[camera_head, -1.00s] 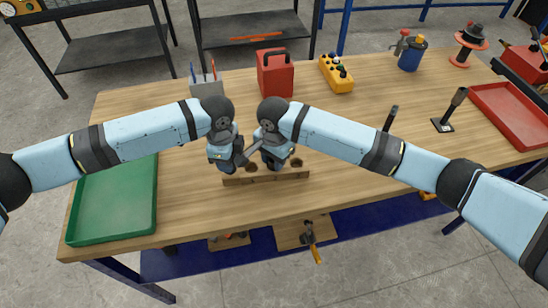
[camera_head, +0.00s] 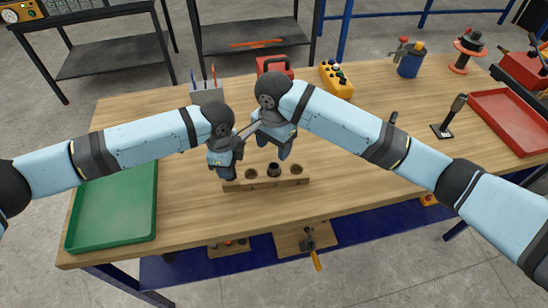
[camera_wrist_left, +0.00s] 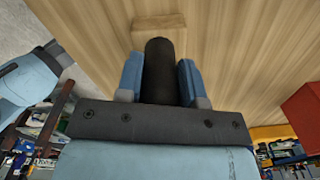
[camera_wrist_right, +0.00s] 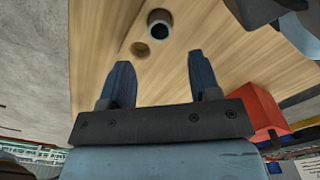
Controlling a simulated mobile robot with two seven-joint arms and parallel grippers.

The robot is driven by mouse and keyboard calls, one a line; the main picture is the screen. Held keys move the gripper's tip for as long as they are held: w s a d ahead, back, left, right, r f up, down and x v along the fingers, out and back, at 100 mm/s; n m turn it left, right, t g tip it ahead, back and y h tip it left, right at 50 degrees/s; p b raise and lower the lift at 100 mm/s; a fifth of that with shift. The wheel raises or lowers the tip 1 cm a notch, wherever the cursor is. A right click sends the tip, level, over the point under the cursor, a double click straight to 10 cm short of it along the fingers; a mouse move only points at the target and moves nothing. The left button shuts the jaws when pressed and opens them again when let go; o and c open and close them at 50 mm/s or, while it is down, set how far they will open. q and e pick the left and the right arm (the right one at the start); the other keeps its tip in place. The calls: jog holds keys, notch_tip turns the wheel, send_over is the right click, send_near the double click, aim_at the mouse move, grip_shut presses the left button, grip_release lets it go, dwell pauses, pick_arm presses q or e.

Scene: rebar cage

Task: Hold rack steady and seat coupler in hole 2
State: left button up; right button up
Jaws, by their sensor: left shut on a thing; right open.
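The wooden rack (camera_head: 265,184) lies near the table's front edge. A dark, hollow coupler (camera_head: 273,170) stands in its middle hole; its ring also shows in the right wrist view (camera_wrist_right: 160,22). Empty holes (camera_head: 251,174) and (camera_head: 297,168) flank it. My left gripper (camera_head: 229,174) is at the rack's left end. In the left wrist view it is shut on a dark cylinder (camera_wrist_left: 159,72), with a wooden block beyond. My right gripper (camera_head: 282,154) is open and empty, above and behind the coupler, clear of it. How deep the coupler sits is hard to tell.
A green tray (camera_head: 113,238) lies at left and a red tray (camera_head: 512,120) at right. A red toolbox (camera_head: 272,64), yellow button box (camera_head: 336,80) and blue can (camera_head: 410,60) stand at the back. The wood right of the rack is clear.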

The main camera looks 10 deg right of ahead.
notch_tip(320, 180, up, 4)
jog(key=shift+f, duration=0.1)
dwell(0.4)
pick_arm(q)
jog(key=o, duration=1.2)
